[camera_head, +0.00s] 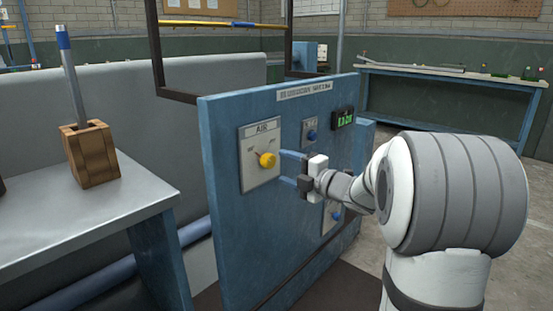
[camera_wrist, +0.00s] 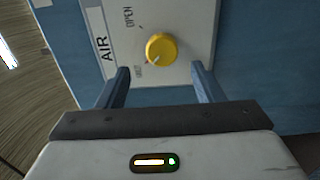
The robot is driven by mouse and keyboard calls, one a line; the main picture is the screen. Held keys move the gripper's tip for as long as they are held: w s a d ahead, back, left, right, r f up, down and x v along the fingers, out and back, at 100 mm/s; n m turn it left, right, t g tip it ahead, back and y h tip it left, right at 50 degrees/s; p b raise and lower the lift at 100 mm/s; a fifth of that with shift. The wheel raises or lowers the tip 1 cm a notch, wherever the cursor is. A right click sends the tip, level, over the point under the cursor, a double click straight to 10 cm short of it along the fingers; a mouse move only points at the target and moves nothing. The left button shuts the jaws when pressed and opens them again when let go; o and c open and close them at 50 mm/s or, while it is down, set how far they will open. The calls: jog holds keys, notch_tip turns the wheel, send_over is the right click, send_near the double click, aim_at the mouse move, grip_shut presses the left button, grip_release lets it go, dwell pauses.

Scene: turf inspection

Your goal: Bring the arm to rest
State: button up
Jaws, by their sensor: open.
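My arm reaches in from the right in the head view. My gripper (camera_head: 283,167) is in front of the blue panel (camera_head: 228,220), with its two blue fingers apart and nothing between them. The yellow knob (camera_head: 267,160) on the AIR plate (camera_head: 246,178) is just beyond the fingertips. In the wrist view my gripper (camera_wrist: 160,78) is open and the yellow knob (camera_wrist: 161,49) shows beyond the gap, not gripped. The white mark on the knob points toward the lower-left lettering, which I cannot read surely; OPEN is lettered above it.
A metal table (camera_head: 95,217) at left holds a wooden block (camera_head: 92,155) with a blue-tipped rod (camera_head: 71,80). A small blue knob (camera_head: 312,135) and a green display (camera_head: 344,119) are on the panel. A yellow bar (camera_head: 210,23) crosses above. A workbench (camera_head: 450,76) stands at the back right.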

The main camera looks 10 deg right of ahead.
jog(key=shift+v, duration=1.05)
jog(key=s+d+r+m+g+h+p, duration=0.1)
jog(key=s+d+r+m+h+p, duration=0.15)
jog(key=r+m+h+p, duration=0.5)
jog(key=s+d+r+m+h+p, duration=0.1)
jog(key=s+r+m+h+p, duration=0.35)
jog(key=r+m+p, duration=0.65)
jog(key=s+a+r+m+g+p, duration=0.1)
jog(key=s+a+m+g+p, duration=0.1)
jog(key=s+p, duration=0.4)
jog(key=s+a+r+m+g+y+p, duration=0.1)
jog(key=s+a+r+m+g+p, duration=0.1)
jog(key=s+g+p, duration=0.3)
jog(key=s+a+r+m+g+p, duration=0.1)
jog(key=s+a+m+g+p, duration=0.2)
jog(key=s+p, duration=0.5)
jog(key=s+a+g, duration=0.1)
jog(key=s, duration=0.3)
jog(key=shift+s+a+r+p, duration=0.2)
jog(key=shift+s+r+p, duration=0.1)
jog(key=shift+r+p, duration=0.1)
